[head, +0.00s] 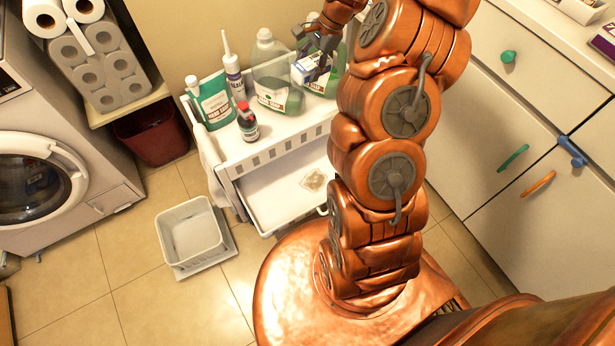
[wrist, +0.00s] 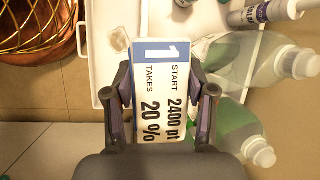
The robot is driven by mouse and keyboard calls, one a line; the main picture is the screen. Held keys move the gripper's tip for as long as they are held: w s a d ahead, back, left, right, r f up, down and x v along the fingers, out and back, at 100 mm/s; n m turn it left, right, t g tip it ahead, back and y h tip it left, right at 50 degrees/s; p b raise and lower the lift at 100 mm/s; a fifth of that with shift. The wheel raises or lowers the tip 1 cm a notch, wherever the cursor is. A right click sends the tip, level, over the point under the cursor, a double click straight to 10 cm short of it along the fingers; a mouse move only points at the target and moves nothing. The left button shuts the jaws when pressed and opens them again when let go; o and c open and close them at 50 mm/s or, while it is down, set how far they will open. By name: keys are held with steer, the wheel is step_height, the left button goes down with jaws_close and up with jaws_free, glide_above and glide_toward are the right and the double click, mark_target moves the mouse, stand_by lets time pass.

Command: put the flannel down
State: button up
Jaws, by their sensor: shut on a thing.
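My gripper (head: 322,60) is above the back right of the white trolley (head: 290,150), among the bottles. In the wrist view, my gripper (wrist: 163,72) is shut on a flat-faced white and blue box (wrist: 165,105) with printed text, one finger on each side; the box (head: 309,70) also shows in the head view. No cloth shows in the jaws. A small pale, patterned square (head: 314,181) lies on the trolley's lower tray; I cannot tell if it is the flannel. White material (head: 207,150) hangs at the trolley's left side.
A teal-and-white container (head: 213,102), a white-capped bottle (head: 234,78), a small red-capped bottle (head: 247,122) and a large green bottle (head: 277,80) crowd the trolley top. A white basket (head: 192,236) stands on the floor, left. Drawers (head: 500,110) are at right.

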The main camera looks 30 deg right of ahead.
steer(key=s+d+f+m+t+h+b, duration=0.2)
steer(key=s+d+f+m+b, duration=0.2)
steer(key=d+f+m+b, duration=0.3)
steer(key=s+d+f+m+t+h+b, duration=0.1)
steer(key=s+d+f+m+h+b, duration=0.1)
steer(key=s+d+f+m+b, duration=0.35)
steer(key=f+b, duration=0.3)
steer(key=f, duration=0.7)
steer(key=w+f+m+b, duration=0.1)
steer(key=f+b, duration=0.3)
steer(key=f, duration=0.6)
steer(key=d+f+m+b, duration=0.1)
steer(key=f+b, duration=0.3)
steer(key=f, duration=0.6)
steer(key=shift+w+f+h, duration=0.15)
steer(key=shift+w+h, duration=0.15)
steer(key=shift+w, duration=0.05)
steer(key=o, duration=1.2)
steer(key=shift+c, duration=0.2)
